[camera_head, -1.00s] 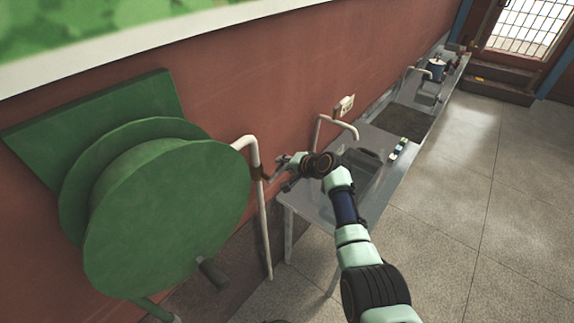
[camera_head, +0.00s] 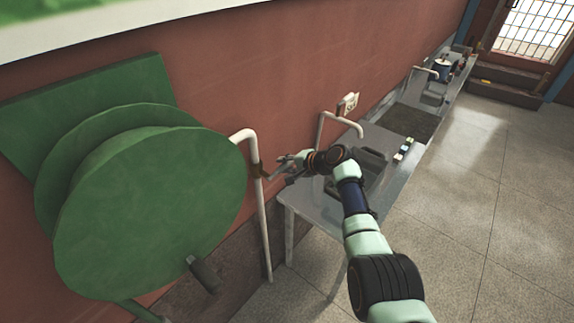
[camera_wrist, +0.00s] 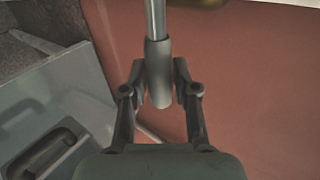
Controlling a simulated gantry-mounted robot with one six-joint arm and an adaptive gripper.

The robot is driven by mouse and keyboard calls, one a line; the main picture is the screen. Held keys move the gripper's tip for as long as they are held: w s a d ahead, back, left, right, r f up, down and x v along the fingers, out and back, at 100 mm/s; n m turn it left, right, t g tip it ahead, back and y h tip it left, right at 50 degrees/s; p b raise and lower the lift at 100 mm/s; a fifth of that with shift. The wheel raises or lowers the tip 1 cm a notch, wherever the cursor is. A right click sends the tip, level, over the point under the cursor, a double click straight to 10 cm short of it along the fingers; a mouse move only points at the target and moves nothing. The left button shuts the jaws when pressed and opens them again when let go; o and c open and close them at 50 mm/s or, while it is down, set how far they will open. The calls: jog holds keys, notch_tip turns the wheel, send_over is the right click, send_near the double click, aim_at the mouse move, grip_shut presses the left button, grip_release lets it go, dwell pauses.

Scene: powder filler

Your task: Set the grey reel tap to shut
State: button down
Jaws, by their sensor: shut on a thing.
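The grey reel tap shows in the wrist view as a thin metal rod with a thicker grey handle end (camera_wrist: 158,72). My gripper (camera_wrist: 160,88) is shut on that handle, with one finger on each side. In the head view, my gripper (camera_head: 284,166) is at the tap beside the upright white pipe (camera_head: 264,220), right of the green hose reel (camera_head: 155,215). The handle appears to stick out to the right from the pipe. The tap's body is small and partly hidden there, so its exact setting is hard to tell.
A metal sink bench (camera_head: 305,202) runs along the red wall to the right, with a white spout (camera_head: 340,117) above it. The reel's crank handle (camera_head: 204,275) juts out at lower left. Open floor (camera_head: 480,240) lies right.

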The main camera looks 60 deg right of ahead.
jog(key=c, duration=0.8)
grip_release()
jog(key=shift+c, duration=0.2)
jog(key=shift+s+r, duration=0.35)
jog(key=shift+s, duration=0.15)
jog(key=v, duration=1)
jog(key=shift+s+r, duration=0.15)
jog(key=shift+s, duration=0.2)
jog(key=shift+a, duration=0.15)
